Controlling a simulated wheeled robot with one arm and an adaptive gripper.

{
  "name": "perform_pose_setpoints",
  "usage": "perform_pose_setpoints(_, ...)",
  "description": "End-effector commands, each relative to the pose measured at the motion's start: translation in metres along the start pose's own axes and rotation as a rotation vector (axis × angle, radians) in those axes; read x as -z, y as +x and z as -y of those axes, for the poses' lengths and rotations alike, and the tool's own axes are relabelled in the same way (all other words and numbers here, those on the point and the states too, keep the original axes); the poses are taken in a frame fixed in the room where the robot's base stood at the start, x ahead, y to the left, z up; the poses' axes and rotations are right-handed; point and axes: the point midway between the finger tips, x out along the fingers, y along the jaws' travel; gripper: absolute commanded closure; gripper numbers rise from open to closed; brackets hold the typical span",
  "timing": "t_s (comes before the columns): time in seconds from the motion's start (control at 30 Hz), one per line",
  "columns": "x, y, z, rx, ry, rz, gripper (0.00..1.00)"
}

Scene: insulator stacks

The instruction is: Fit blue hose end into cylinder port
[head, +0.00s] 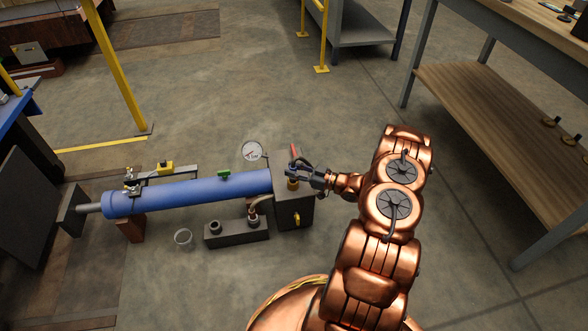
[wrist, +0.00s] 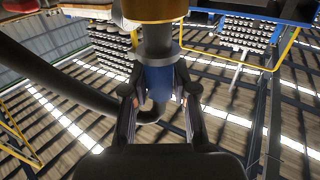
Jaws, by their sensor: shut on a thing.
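The blue cylinder (head: 190,193) lies level, its right end against a dark grey block (head: 295,212). A brass fitting (head: 293,184) is on top of the block, just below my gripper (head: 298,170). In the wrist view, my gripper (wrist: 160,92) is shut on the blue hose end (wrist: 159,82), one finger on each side. The hose end's grey tip (wrist: 157,40) points at a brass ring (wrist: 153,9) and meets it in the picture. I cannot tell whether the tip is inside it. A dark hose (wrist: 60,82) curves away left.
A round gauge (head: 252,151) and a red handle (head: 293,151) stand close to my gripper. A wood-topped workbench (head: 500,110) stands right.

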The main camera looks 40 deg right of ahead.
Motion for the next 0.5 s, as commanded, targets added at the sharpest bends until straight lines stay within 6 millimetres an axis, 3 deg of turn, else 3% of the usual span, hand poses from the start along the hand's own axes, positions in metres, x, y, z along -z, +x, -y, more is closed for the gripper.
perform_pose_setpoints(0.5,-0.0099,-0.0001,-0.0006,0.0,-0.001,0.0,1.0)
